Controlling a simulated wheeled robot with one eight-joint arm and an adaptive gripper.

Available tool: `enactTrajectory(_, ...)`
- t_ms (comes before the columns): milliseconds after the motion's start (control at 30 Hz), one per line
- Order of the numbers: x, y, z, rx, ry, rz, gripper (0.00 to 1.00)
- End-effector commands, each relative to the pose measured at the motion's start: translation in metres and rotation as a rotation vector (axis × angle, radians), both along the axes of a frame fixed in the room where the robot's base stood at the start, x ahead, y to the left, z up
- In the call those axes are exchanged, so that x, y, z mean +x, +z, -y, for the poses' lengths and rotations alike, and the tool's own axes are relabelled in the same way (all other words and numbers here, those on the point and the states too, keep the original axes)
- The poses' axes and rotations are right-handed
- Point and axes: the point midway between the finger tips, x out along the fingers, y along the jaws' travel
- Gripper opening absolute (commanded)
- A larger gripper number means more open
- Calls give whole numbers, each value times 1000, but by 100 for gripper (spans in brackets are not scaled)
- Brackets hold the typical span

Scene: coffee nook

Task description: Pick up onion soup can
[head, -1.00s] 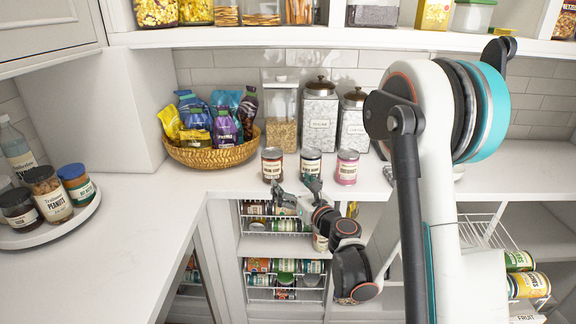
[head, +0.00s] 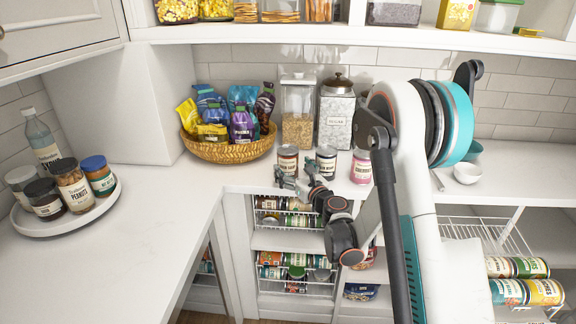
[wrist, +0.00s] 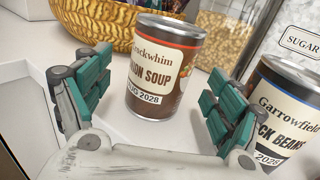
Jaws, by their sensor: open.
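The onion soup can (wrist: 163,75) stands upright on the white counter in the wrist view, its brown label partly reading "ON SOUP". It also shows in the head view (head: 287,160) as the left one of three cans near the counter's front edge. My gripper (wrist: 156,98) is open, with a teal-padded finger on each side of the view and the can standing between and just beyond them. In the head view my gripper (head: 300,182) is at the counter edge, in front of the cans. The fingers do not appear to grip anything.
A black beans can (wrist: 289,115) stands close to the right finger. A pink-labelled can (head: 360,167) is further right. A wicker basket of bags (head: 229,152) and a grain container (head: 297,125) stand behind. A tray of jars (head: 107,207) is on the left counter.

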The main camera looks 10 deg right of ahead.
Motion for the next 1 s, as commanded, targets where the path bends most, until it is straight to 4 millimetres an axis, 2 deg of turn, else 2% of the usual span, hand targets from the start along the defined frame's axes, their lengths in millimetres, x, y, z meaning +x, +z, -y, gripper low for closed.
enactTrajectory(267,34,2,-7,0,-1,0,85)
enactTrajectory(567,38,4,-8,0,-1,0,85)
enactTrajectory(833,38,3,-8,0,-1,0,26)
enactTrajectory(900,38,4,-8,1,-1,0,17)
enactTrajectory(1000,38,4,-8,1,-1,0,17)
